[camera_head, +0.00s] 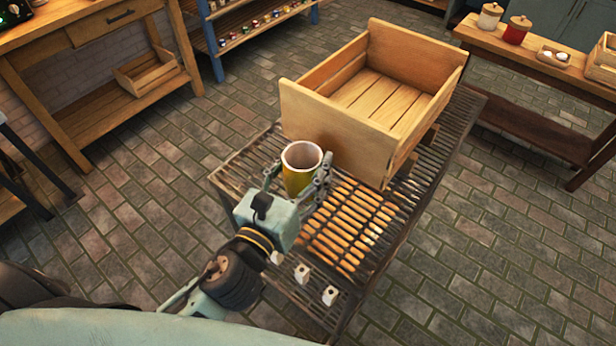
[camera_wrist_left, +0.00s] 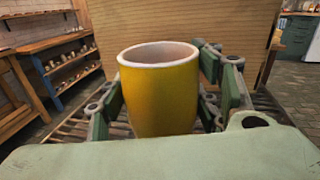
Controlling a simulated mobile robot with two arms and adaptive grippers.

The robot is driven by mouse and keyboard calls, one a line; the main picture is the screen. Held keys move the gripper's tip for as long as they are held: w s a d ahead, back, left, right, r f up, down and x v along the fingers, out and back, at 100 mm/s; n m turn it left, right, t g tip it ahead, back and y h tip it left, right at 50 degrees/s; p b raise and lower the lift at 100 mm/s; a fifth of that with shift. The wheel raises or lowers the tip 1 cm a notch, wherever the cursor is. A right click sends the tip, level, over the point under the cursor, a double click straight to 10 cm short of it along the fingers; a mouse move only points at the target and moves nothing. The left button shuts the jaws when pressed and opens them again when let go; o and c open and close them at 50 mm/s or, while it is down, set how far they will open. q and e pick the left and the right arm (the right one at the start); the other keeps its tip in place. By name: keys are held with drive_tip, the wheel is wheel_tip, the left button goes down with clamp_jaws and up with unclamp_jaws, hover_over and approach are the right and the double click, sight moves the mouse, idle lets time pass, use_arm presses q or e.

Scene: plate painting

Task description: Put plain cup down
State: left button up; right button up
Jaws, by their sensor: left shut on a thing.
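A plain yellow cup (camera_head: 299,178) with a white rim stands upright between the fingers of my left gripper (camera_head: 297,186). My left gripper is shut on the cup, with a finger on each side of it. The cup also fills the middle of the left wrist view (camera_wrist_left: 160,95), with the gripper's fingers (camera_wrist_left: 163,110) at its sides. The cup is over the slatted rack table (camera_head: 240,163), close in front of the wooden crate. Whether its base touches the slats is hidden. My right gripper is not in view.
An empty wooden crate (camera_head: 335,131) stands on the back of the rack. Bare slats (camera_head: 345,225) lie to the right of the gripper. A workbench (camera_head: 85,35) stands at left. A wooden table (camera_head: 540,55) with lidded jars (camera_head: 517,30) is at right.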

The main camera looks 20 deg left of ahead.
sight(310, 168)
use_arm(q)
wheel_tip(310, 168, down, 4)
drive_tip(key=shift+s+r+b, duration=0.1)
drive_tip(key=shift+r+b, duration=0.15)
drive_tip(key=shift+b, duration=0.45)
drive_tip(key=shift+f, duration=0.25)
drive_tip(key=o, duration=1.4)
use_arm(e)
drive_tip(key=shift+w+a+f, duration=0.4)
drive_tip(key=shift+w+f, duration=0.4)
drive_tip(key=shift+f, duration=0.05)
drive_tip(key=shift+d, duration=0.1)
